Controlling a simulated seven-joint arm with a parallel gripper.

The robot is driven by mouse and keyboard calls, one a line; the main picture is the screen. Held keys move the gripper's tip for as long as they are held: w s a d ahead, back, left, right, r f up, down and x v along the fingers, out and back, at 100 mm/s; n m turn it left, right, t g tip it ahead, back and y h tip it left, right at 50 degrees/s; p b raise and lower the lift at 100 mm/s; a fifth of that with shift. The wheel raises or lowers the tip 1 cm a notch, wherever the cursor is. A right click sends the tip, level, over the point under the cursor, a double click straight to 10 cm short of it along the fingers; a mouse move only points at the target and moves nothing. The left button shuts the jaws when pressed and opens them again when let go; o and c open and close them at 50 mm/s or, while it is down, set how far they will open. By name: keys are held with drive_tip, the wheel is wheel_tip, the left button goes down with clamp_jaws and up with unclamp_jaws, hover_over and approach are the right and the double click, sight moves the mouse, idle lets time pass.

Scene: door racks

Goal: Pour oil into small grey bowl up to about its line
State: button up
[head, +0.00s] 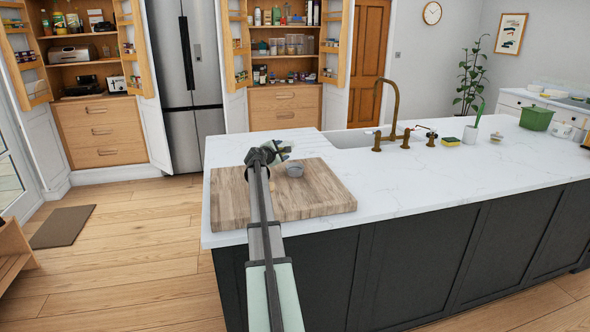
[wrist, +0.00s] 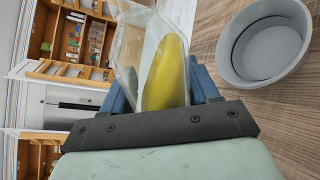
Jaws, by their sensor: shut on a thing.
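The small grey bowl (head: 295,170) sits upright on the wooden board, just right of my gripper. In the wrist view the bowl (wrist: 268,45) is at the upper right; its inside looks grey, with a ring visible low inside, and I see no oil in it. My gripper (head: 272,153) is shut on a clear container (wrist: 128,55) with yellow oil (wrist: 167,75) inside. The container is tilted, and its mouth is cut off by the top of the wrist view. I see no stream of oil. In the head view the container is mostly hidden by my gripper.
The wooden board (head: 325,200) lies at the left end of the white island counter (head: 420,180). A sink with a brass tap (head: 393,105) is behind it. A yellow sponge (head: 450,141) and a green container (head: 537,118) stand farther right. The counter right of the board is clear.

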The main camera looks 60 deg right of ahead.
drive_tip(key=shift+w+a+f+m+t+p, duration=0.1)
drive_tip(key=shift+w+f+m+t+p, duration=0.15)
drive_tip(key=shift+m, duration=0.25)
drive_tip(key=shift+w+f+m+t+p, duration=0.15)
drive_tip(key=shift+f+m+t, duration=0.1)
drive_tip(key=shift+m, duration=0.25)
idle(2.9)
drive_tip(key=shift+w+f+m+t+y+p, duration=0.2)
drive_tip(key=shift+f+m+t+y+p, duration=0.15)
drive_tip(key=shift+f+m, duration=0.4)
idle(1.8)
drive_tip(key=shift+r+m, duration=0.25)
idle(1.3)
